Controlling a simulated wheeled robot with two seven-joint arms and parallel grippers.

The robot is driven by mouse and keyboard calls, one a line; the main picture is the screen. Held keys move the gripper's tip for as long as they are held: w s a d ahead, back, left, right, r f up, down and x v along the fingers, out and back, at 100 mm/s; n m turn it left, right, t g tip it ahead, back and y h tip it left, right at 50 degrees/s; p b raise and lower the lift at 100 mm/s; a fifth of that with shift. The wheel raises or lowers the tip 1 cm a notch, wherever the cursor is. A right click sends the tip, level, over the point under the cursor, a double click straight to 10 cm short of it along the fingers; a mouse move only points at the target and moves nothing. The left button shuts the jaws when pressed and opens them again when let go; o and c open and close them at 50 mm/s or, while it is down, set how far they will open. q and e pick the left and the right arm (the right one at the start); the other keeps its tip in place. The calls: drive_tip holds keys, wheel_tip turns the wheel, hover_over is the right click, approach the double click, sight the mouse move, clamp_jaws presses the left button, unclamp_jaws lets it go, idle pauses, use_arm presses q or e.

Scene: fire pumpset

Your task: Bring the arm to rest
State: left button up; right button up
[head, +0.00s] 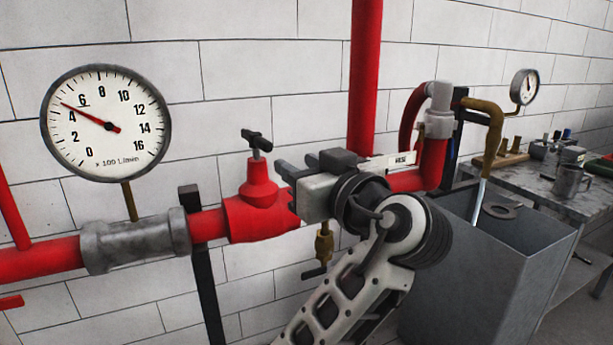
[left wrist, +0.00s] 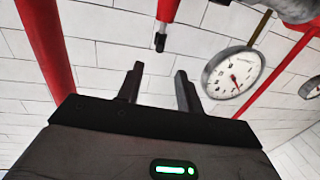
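My left arm comes up from the bottom middle of the head view. Its gripper (head: 285,186) points left, close to the red valve (head: 258,196) with the black handle (head: 257,142). In the left wrist view the two black fingers (left wrist: 160,72) stand apart with nothing between them, so the gripper is open and empty. A red part with a black end (left wrist: 161,40) shows beyond them. The right gripper is in neither view.
A large gauge (head: 105,124) stands over the red pipe (head: 40,260) at left. A red riser (head: 366,80) runs up behind my arm. A grey tank (head: 480,260) under a brown spout (head: 490,125) and a cluttered bench (head: 590,205) are at right.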

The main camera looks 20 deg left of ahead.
use_arm(q)
drive_tip(key=shift+s+d, duration=0.3)
drive_tip(key=shift+d, duration=0.15)
drive_tip(key=d+f+m+t+h, duration=0.3)
drive_tip(key=f+m+h, duration=0.95)
drive_tip(key=f, duration=1.65)
drive_tip(key=s+d+f+g+h, duration=0.1)
drive_tip(key=s+f+h, duration=0.1)
drive_tip(key=s+f, duration=0.4)
drive_tip(key=s+d+f+m+g+h, duration=0.1)
drive_tip(key=s+d+f+h, duration=0.1)
drive_tip(key=s+f, duration=0.5)
drive_tip(key=s+h, duration=0.1)
drive_tip(key=s, duration=0.3)
drive_tip(key=shift+h, duration=0.35)
